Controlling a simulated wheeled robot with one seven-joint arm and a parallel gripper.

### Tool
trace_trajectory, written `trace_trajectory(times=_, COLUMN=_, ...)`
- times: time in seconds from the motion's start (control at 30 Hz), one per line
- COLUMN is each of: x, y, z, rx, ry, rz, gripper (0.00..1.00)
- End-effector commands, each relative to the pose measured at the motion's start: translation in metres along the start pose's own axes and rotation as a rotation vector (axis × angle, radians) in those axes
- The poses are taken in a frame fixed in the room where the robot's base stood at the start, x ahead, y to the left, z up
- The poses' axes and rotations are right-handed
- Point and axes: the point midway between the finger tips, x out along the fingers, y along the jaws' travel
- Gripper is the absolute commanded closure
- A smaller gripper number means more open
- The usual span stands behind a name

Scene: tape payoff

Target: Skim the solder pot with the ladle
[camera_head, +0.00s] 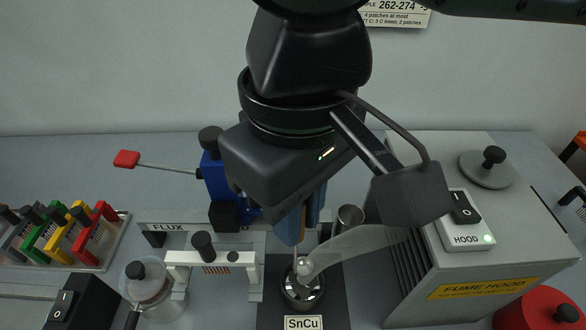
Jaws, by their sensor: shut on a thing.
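The solder pot (302,304) stands at the bottom centre behind a label that reads SnCu. Its dark rim surrounds a shiny surface with lighter patches. My gripper (303,228) is above the pot, pointing down and shut on the ladle. My wrist and gripper body hide much of the upper handle.
A pale, translucent nozzle (358,246) reaches from the fume hood (478,262) to the pot. A metal cup (350,216) stands behind it. A FLUX stand (213,259), a lidded jar (148,290) and a tray (100,262) of coloured racks are left. A blue device (211,170) is behind.

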Motion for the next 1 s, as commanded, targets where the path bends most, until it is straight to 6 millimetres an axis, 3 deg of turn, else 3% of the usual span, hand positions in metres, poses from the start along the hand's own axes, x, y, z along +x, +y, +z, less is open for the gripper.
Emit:
trace_trajectory(times=0.6, x=0.046, y=0.0, z=0.0, rx=0.0, ry=-0.001, rz=-0.002, gripper=1.0)
trace_trajectory(times=1.0, x=0.055, y=0.0, z=0.0, rx=0.001, ry=0.0, rz=0.0, gripper=1.0)
